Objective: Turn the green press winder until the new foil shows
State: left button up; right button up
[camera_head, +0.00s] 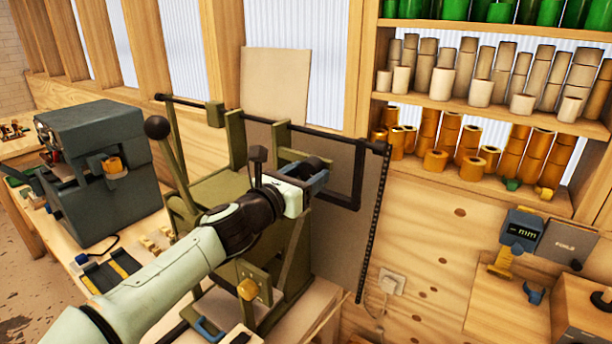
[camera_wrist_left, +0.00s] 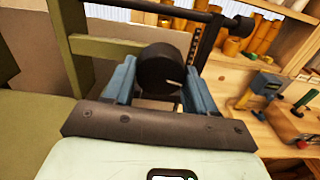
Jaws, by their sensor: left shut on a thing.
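The olive-green press (camera_head: 238,187) stands on the bench in the middle of the head view, with a ball-ended lever on its left. Its winder looks like a round black knob (camera_head: 313,165) on the upper right side. In the left wrist view the knob (camera_wrist_left: 159,68) shows a short pale mark on its face, toward the lower right. My left gripper (camera_head: 308,176) is shut on this knob, with a blue-grey finger on each side of it. The foil on the press cannot be made out. My left arm hides part of the press. My right gripper is not in view.
A dark grey machine (camera_head: 95,170) stands left of the press. A black bar (camera_head: 270,123) runs across above the winder. Shelves at the right hold several gold rolls (camera_head: 471,140) and tan rolls. A small grey display (camera_head: 520,231) reads "mm" at the right.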

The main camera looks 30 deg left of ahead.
pick_arm(q)
jog(key=shift+m, duration=0.4)
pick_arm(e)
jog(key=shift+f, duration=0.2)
pick_arm(q)
jog(key=m+b, duration=0.1)
jog(key=m, duration=0.3)
jog(key=m+b, duration=0.1)
jog(key=m, duration=0.4)
jog(key=shift+a, duration=0.1)
jog(key=m+b, duration=0.1)
jog(key=m, duration=0.4)
jog(key=shift+r+m+b, duration=0.1)
jog(key=shift+m+b, duration=0.25)
jog(key=shift+m, duration=0.05)
jog(key=shift+m+b, duration=0.45)
jog(key=shift+m, duration=1.55)
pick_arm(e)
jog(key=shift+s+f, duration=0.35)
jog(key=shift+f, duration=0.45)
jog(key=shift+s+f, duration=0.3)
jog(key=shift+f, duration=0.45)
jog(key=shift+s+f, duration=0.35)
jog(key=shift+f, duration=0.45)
pick_arm(q)
jog(key=shift+r, duration=0.1)
jog(key=o, duration=1.1)
jog(key=shift+c, duration=0.2)
jog(key=shift+s, duration=0.1)
